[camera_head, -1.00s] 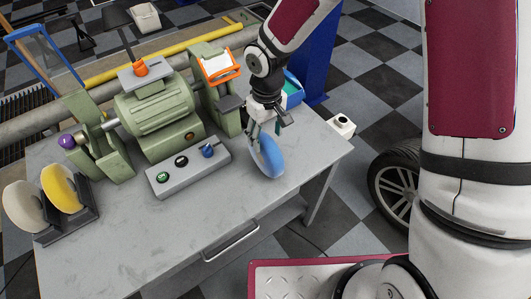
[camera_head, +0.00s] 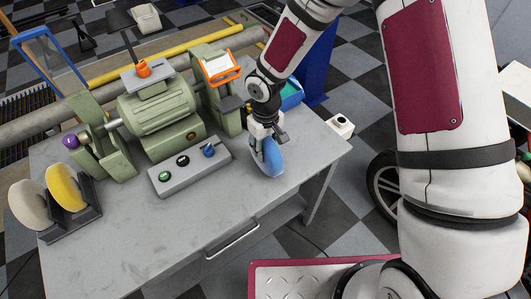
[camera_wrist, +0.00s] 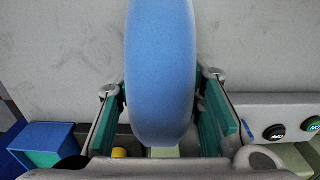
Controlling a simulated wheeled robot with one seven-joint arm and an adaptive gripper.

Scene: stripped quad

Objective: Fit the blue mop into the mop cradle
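The blue mop (camera_head: 268,157) is a thick blue disc standing on edge near the right end of the grey bench. It also fills the middle of the wrist view (camera_wrist: 160,65). My gripper (camera_head: 263,136) is right over it, fingers pointing down. In the wrist view one finger is on each side of the disc, with narrow gaps showing, so my gripper looks open around it. The dark mop cradle (camera_head: 82,222) is at the bench's left end. It holds a white mop (camera_head: 29,205) and a yellow mop (camera_head: 64,187); a free slot is hard to make out.
A green grinder (camera_head: 160,110) stands at the back of the bench (camera_head: 170,235). A grey control box (camera_head: 190,170) with buttons lies in front of it, between the blue mop and the cradle. The front strip of the bench is clear. A blue bin (camera_head: 291,94) is behind my gripper.

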